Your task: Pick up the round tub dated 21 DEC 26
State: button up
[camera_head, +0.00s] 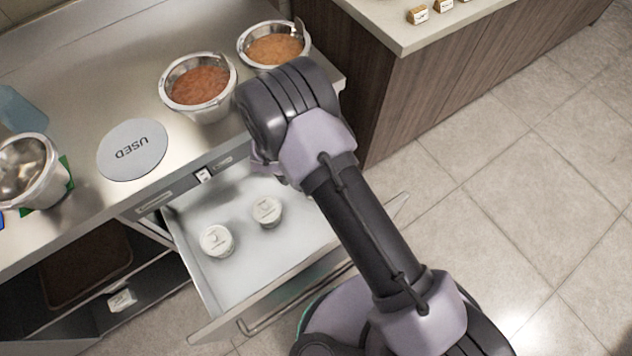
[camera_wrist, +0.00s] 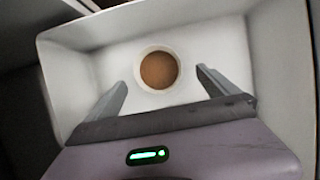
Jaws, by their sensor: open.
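Two round white tubs with lids sit in the open drawer in the head view, one at the left (camera_head: 216,241) and one to its right (camera_head: 267,212). Their lids bear small print that I cannot read, so I cannot tell any date. In the wrist view, a round white tub with a brown top (camera_wrist: 159,70) stands in a white-walled space. My gripper (camera_wrist: 161,78) is open, its fingers on either side of this tub in the picture, with gaps. I cannot tell how far above it they are. My arm hides the gripper in the head view.
The open drawer (camera_head: 190,262) has walls around the tubs. A small labelled block (camera_head: 122,299) is in the open compartment at lower left.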

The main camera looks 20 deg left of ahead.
jog(key=b+x, duration=0.4)
jog(key=x, duration=0.5)
jog(key=shift+w+f+b, duration=0.25)
jog(key=shift+f+b, duration=0.1)
jog(key=shift+r, duration=0.2)
jog(key=c, duration=1.8)
